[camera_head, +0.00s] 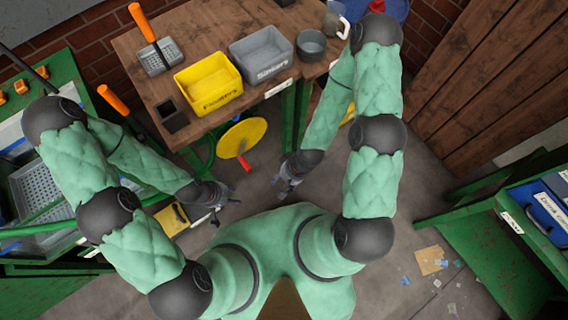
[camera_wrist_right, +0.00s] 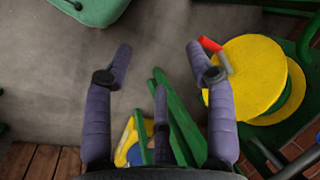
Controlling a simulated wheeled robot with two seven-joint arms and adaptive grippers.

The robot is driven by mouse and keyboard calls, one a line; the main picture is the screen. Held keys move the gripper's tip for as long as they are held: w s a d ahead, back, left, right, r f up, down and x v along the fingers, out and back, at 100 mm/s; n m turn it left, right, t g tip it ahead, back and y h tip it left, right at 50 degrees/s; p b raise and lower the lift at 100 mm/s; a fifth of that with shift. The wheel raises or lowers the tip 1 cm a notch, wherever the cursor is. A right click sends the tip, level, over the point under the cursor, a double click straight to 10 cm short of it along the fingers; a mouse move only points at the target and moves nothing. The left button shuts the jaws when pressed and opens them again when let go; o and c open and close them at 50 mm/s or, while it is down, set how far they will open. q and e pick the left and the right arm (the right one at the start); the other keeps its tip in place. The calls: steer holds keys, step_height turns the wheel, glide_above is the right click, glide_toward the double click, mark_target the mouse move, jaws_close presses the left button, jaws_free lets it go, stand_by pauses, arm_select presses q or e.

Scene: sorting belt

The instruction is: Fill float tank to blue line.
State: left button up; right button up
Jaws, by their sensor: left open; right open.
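A green-framed unit at the left holds a grey basin (camera_head: 60,240) with a perforated basket (camera_head: 36,188); I cannot tell whether this is the float tank. No blue line or water level can be made out for certain. A yellow wheel (camera_head: 242,138) with a red handle (camera_head: 243,163) stands below the wooden table and shows in the right wrist view (camera_wrist_right: 245,80). My left gripper (camera_head: 224,204) is open and empty, low and left of my body.
The wooden table (camera_head: 140,75) bears a yellow "Floaters" bin (camera_head: 208,84), a grey "Sinkers" bin (camera_head: 261,55), a grey round pot (camera_head: 311,45) and an orange-handled sieve scoop (camera_head: 158,57). A green bench (camera_head: 490,235) stands right. Scraps (camera_head: 431,260) lie on the floor.

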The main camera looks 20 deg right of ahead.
steer(key=shift+c, duration=1.4)
steer(key=shift+w+d+f, duration=0.1)
steer(key=shift+w, duration=0.3)
steer(key=c, duration=0.5)
steer(key=w+m+t, duration=0.1)
steer(key=w, duration=0.2)
steer(key=w+d+f+t, duration=0.1)
steer(key=w, duration=0.2)
steer(key=w+f+m+t, duration=0.1)
steer(key=w+t, duration=0.1)
steer(key=w, duration=0.2)
steer(key=shift+d+f+m+y, duration=0.15)
steer(key=shift+m+y, duration=0.15)
steer(key=shift+y, duration=0.1)
jaws_close()
steer(key=w+d+r+m+t+y, duration=0.15)
steer(key=w+m+t, duration=0.3)
steer(key=w, duration=0.55)
steer(key=d+r+m+t+y+b, duration=0.1)
steer(key=d+r+m+t+y, duration=0.35)
steer(key=y, duration=0.45)
steer(key=w+a+r+b, duration=0.1)
steer(key=w+a+r, duration=0.1)
steer(key=a, duration=0.3)
steer(key=w+a+r+n+b, duration=0.1)
steer(key=w+a+r, duration=0.2)
steer(key=a, duration=0.3)
steer(key=shift+a+r+n, duration=0.2)
steer(key=shift+r+n, duration=0.1)
steer(key=shift+r, duration=0.1)
